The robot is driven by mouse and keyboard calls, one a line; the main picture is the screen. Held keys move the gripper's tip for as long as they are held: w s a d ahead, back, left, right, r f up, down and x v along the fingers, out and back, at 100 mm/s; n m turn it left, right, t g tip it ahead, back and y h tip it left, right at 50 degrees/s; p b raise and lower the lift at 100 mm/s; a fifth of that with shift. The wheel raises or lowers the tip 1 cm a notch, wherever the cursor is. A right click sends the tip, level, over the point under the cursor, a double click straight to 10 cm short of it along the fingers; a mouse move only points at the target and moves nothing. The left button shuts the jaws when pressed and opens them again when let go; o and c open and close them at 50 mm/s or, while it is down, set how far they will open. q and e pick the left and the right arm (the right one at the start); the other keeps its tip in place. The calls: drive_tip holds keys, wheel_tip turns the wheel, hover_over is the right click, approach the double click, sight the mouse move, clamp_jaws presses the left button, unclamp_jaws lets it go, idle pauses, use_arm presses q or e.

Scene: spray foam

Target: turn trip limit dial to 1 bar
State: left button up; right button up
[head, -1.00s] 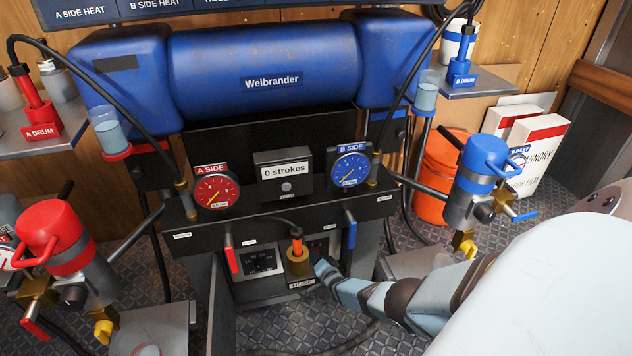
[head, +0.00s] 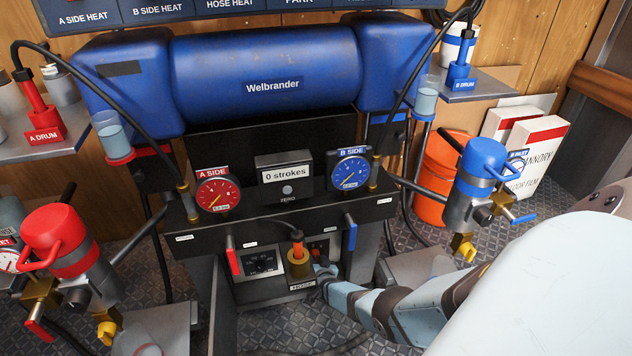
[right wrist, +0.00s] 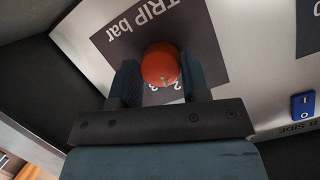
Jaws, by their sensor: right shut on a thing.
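The trip limit dial (right wrist: 160,66) is a round orange-red knob on a dark plate marked "TRIP bar" (right wrist: 140,22), which reads upside down in the right wrist view. My right gripper (right wrist: 160,76) is shut on the dial, one dark finger on each side. Part of a "2" and a "3" show below the knob, beside the right finger. The dial's setting cannot be read for sure. In the head view my right gripper (head: 323,272) reaches the lower front panel, just right of the brass hose fitting (head: 300,263), and its fingertips are largely hidden. My left gripper is not in view.
A blue rocker switch (right wrist: 303,104) is on the panel near the dial. Red (head: 233,258) and blue (head: 351,233) levers hang from the manifold above. Another dial panel (head: 261,262) is left of the hose fitting.

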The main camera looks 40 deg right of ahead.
drive_tip(key=n+g+h, duration=0.1)
drive_tip(key=n+h, duration=0.1)
drive_tip(key=n, duration=0.2)
drive_tip(key=shift+n+h+b, duration=0.5)
drive_tip(key=shift+n+b, duration=0.05)
drive_tip(key=shift+n, duration=0.55)
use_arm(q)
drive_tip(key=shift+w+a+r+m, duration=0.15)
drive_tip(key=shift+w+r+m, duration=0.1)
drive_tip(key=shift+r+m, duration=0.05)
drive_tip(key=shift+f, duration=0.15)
use_arm(e)
drive_tip(key=shift+n, duration=0.3)
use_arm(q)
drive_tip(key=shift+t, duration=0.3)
use_arm(e)
drive_tip(key=o, duration=0.9)
drive_tip(key=shift+a, duration=0.15)
